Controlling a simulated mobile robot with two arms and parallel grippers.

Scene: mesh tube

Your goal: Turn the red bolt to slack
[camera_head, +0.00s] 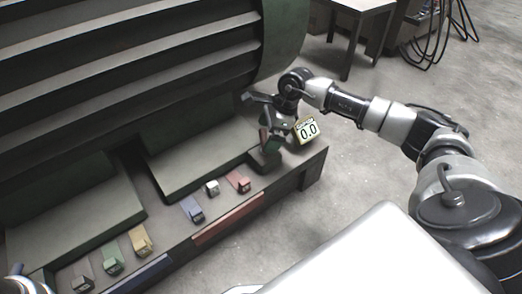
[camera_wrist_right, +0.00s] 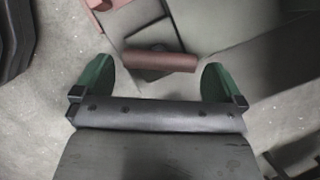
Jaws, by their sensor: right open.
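The red bolt (camera_wrist_right: 160,62) shows in the right wrist view as a dull red cylinder lying across the picture, above a dark square base. My right gripper (camera_wrist_right: 157,76) is open, with one green finger to the left of the bolt and one to the right, both apart from it. In the head view my right gripper (camera_head: 271,141) is at the right end of the machine's ledge and largely hides the bolt there. A display reading 0.0 (camera_head: 307,129) shows beside the gripper.
A large ribbed dark machine (camera_head: 130,65) stands behind the ledge. Along the ledge are small coloured blocks, among them a red one (camera_head: 239,183), a blue one (camera_head: 193,210) and a yellow one (camera_head: 140,241). A small table (camera_head: 362,8) stands at the back.

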